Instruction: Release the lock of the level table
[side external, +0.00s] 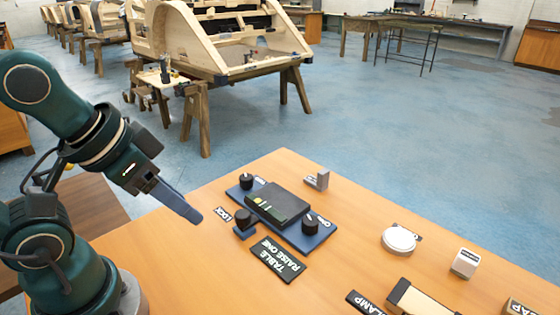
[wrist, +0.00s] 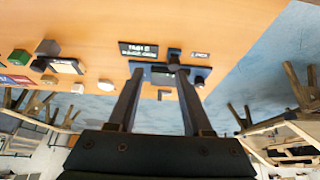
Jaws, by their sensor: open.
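The level table is a blue base (side external: 292,236) carrying a dark flat block (side external: 278,203) on the wooden bench. Black knobs stand around the block: one at its near left (side external: 243,217) beside the LOCK label (side external: 224,214), one at the back left (side external: 246,181), and one at the right (side external: 310,222). My gripper (side external: 195,214) is open and empty, left of the base and apart from it in the side external view. In the wrist view my gripper (wrist: 160,72) has its fingers spread in front of the blue base, partly hiding it.
A black sign (side external: 278,259) lies in front of the base. A small grey bracket (side external: 318,180) stands behind it. A white round disc (side external: 398,240), a white block (side external: 466,262) and a clamp board (side external: 420,300) lie to the right. Wooden bodyframes (side external: 235,45) stand beyond the bench.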

